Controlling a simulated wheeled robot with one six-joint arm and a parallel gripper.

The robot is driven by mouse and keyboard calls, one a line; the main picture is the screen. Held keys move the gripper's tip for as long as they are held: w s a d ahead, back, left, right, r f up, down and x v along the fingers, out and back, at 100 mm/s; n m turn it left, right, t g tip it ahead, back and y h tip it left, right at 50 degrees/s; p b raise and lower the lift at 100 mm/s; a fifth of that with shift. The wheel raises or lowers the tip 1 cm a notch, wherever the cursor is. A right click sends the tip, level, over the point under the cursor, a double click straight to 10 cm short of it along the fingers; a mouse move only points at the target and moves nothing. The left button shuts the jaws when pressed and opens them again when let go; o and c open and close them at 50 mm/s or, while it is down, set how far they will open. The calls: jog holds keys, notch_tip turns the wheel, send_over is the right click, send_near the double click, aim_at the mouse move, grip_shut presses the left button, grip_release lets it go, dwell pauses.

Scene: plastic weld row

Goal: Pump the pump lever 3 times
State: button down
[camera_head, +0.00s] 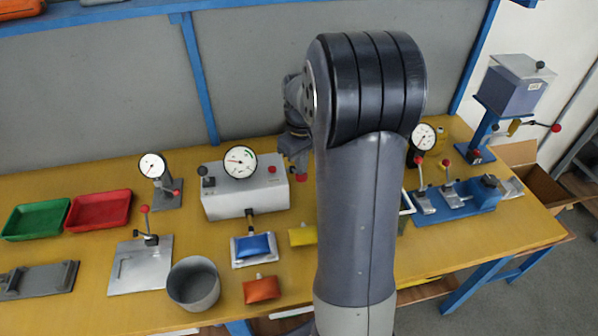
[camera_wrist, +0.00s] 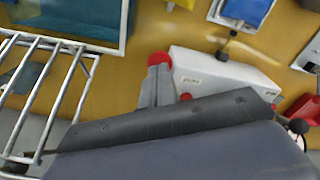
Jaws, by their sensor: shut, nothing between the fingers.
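No lever is marked as the pump lever, so I cannot tell for certain which it is. A grey gauge box (camera_head: 245,199) stands mid-bench; it shows white in the wrist view (camera_wrist: 222,78). A black ball handle (camera_head: 205,171) is at its left end, also in the wrist view (camera_wrist: 297,126). A rounded red piece (camera_head: 301,178) is beside the box's right end, right at my fingertips in the wrist view (camera_wrist: 158,58). Whether it is a lever knob touching them or part of them is unclear. My gripper (camera_head: 298,152) is shut and empty, pointing down; its fingers also show in the wrist view (camera_wrist: 158,75).
A red-knobbed clamp (camera_head: 145,215) stands left, near a grey pot (camera_head: 193,284). A gauge stand (camera_head: 167,194) is left of the box. Blue (camera_head: 255,245) and orange (camera_head: 262,289) pouches lie in front. A blue clamp base (camera_head: 465,203) is right. My arm hides the bench's middle right.

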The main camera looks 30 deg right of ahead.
aim_at(302, 177)
jog(key=shift+s+a+f+b, duration=0.1)
jog(key=shift+s+f+b, duration=0.3)
jog(key=shift+f, duration=0.45)
jog(key=shift+s+a+f+b, duration=0.1)
jog(key=shift+s+f+b, duration=0.05)
jog(key=shift+f+b, duration=0.55)
jog(key=shift+f, duration=0.2)
jog(key=shift+s+a+f+b, duration=0.1)
jog(key=shift+s+f+b, duration=0.25)
jog(key=shift+f+b, duration=0.3)
jog(key=shift+s+a+f+b, duration=0.1)
jog(key=shift+s+f+b, duration=0.25)
jog(key=shift+f, duration=0.55)
jog(key=w+r+p, duration=0.1)
jog(key=r+p, duration=0.5)
jog(key=w+d+r+p, duration=0.1)
jog(key=r+p, duration=0.2)
jog(key=r, duration=0.1)
jog(key=shift+w+r, duration=0.1)
jog(key=shift+w, duration=0.25)
jog(key=shift+a, duration=0.1)
